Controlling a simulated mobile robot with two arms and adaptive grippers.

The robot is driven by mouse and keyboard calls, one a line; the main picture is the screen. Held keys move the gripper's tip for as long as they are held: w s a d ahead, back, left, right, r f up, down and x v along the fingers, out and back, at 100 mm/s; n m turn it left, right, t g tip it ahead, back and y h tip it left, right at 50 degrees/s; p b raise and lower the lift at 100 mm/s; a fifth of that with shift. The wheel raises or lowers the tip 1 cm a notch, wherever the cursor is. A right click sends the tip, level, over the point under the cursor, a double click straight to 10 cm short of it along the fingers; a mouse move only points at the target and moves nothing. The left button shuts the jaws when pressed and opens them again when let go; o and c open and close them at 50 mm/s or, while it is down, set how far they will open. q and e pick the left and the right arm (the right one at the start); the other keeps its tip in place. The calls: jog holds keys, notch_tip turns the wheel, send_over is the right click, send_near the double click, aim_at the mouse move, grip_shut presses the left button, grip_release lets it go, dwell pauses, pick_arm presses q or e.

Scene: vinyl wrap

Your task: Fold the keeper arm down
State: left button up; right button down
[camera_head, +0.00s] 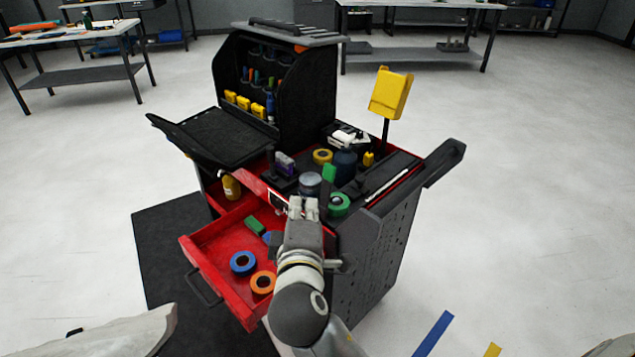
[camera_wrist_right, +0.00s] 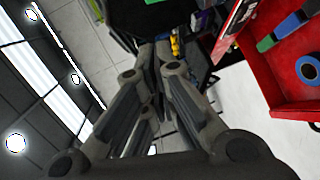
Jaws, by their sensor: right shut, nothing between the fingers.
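My right gripper (camera_head: 304,208) reaches up from the bottom of the head view to the front edge of the tool cart's top (camera_head: 400,170). Its fingers are together and empty, and its fingertips (camera_wrist_right: 155,50) also meet in the right wrist view. Just beyond it stand a dark round jar or spool (camera_head: 310,182), a small green upright piece (camera_head: 329,173) and a green tape roll (camera_head: 339,204). I cannot tell for certain which part is the keeper arm; the gripper hides part of this area. My left gripper is not in view.
An open red drawer (camera_head: 215,255) sticks out at the front left, with blue (camera_head: 243,263) and orange (camera_head: 262,282) tape rolls. A yellow box (camera_head: 391,94) stands on a post at the back right. A black panel (camera_head: 215,135) juts out left.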

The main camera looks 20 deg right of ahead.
jog(key=p, duration=0.2)
send_over(326, 187)
jog(key=s+a, duration=0.2)
jog(key=a, duration=0.1)
jog(key=shift+w+f, duration=0.15)
jog(key=shift+f, duration=1.05)
jog(key=shift+d, duration=0.1)
